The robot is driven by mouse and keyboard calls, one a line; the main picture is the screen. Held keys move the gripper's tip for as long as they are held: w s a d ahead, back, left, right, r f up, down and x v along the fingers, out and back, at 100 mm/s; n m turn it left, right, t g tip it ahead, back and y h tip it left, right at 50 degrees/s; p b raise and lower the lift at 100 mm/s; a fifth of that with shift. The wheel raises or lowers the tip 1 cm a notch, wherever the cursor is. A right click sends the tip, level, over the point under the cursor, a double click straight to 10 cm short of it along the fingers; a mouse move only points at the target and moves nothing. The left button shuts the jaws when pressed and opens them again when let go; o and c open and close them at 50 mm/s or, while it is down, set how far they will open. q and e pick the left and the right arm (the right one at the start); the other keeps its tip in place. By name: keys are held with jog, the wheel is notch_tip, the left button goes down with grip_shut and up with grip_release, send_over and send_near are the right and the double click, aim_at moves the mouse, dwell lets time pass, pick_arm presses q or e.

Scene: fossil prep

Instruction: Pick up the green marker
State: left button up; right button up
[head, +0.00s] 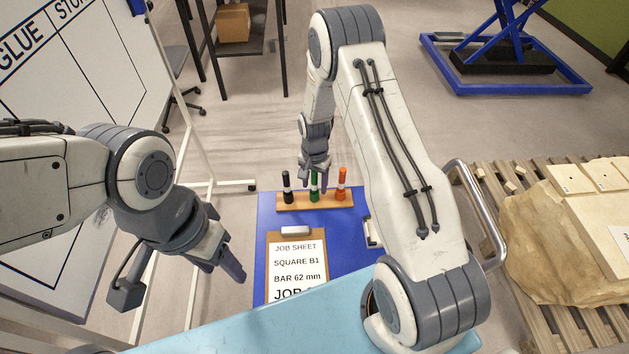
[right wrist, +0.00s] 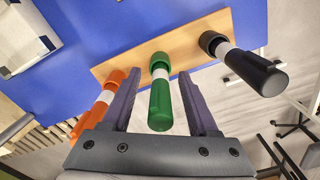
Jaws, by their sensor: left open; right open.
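The green marker (head: 314,188) stands upright in a wooden holder (head: 330,203) on the blue surface, between a black marker (head: 287,187) and an orange marker (head: 341,184). My right gripper (head: 314,179) is at the green marker in the head view. In the right wrist view its open fingers lie on either side of the green marker (right wrist: 160,95), with gaps on both sides. There the orange marker (right wrist: 98,110) is just outside the left finger and the black marker (right wrist: 250,68) is outside the right finger. My left gripper (head: 225,268) is open and empty, left of the clipboard.
A clipboard (head: 295,235) with a job sheet lies on the blue surface (head: 262,210) in front of the holder. A white object (head: 372,232) lies to its right, partly behind my right arm. A whiteboard (head: 90,95) stands at the left. A large rock (head: 550,245) sits on a pallet at the right.

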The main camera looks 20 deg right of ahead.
grip_shut()
jog(key=shift+r, duration=0.1)
